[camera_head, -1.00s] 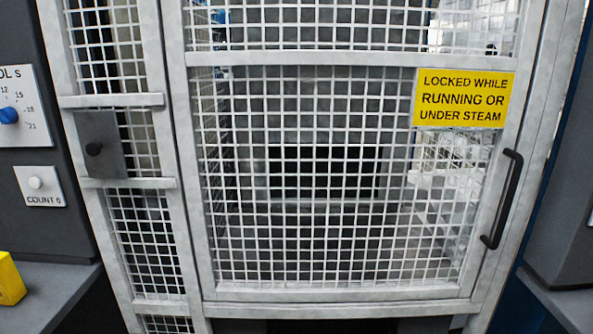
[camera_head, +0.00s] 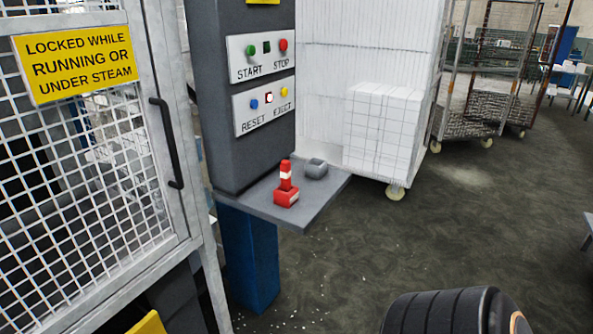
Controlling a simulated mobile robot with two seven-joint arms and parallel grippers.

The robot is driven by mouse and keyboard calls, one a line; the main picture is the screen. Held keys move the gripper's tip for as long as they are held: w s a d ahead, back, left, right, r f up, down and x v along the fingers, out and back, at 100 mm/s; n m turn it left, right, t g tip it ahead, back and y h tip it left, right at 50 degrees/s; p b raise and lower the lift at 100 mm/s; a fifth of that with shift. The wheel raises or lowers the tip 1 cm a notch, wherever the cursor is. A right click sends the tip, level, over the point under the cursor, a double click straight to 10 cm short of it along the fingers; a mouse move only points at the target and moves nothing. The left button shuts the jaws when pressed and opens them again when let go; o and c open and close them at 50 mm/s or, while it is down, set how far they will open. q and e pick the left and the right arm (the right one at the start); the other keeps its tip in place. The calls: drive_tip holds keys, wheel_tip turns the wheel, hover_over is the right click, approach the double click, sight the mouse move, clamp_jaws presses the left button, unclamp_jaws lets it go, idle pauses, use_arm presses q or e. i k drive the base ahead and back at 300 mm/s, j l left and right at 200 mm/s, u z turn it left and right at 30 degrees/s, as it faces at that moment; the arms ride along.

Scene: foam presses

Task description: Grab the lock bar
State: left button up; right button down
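A red upright piece with a white band (camera_head: 286,184) stands on a grey shelf (camera_head: 318,203) under the control panel. It has a wider red block at its base. It may be the lock bar, but I cannot tell for sure from this view. A small grey ring-like object (camera_head: 315,168) sits just behind it to the right. Neither of my grippers shows. A dark ribbed, rounded part at the bottom right edge looks like my own arm, and its gripper is out of frame.
The mesh guard door (camera_head: 85,170) with its black handle (camera_head: 168,143) is on the left and looks shut. The button panel (camera_head: 262,57) rises behind the shelf. A wheeled cart of white blocks (camera_head: 385,130) stands beyond. Open floor (camera_head: 470,220) lies to the right.

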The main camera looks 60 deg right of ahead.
sight(285, 173)
drive_tip(key=z, duration=1.75)
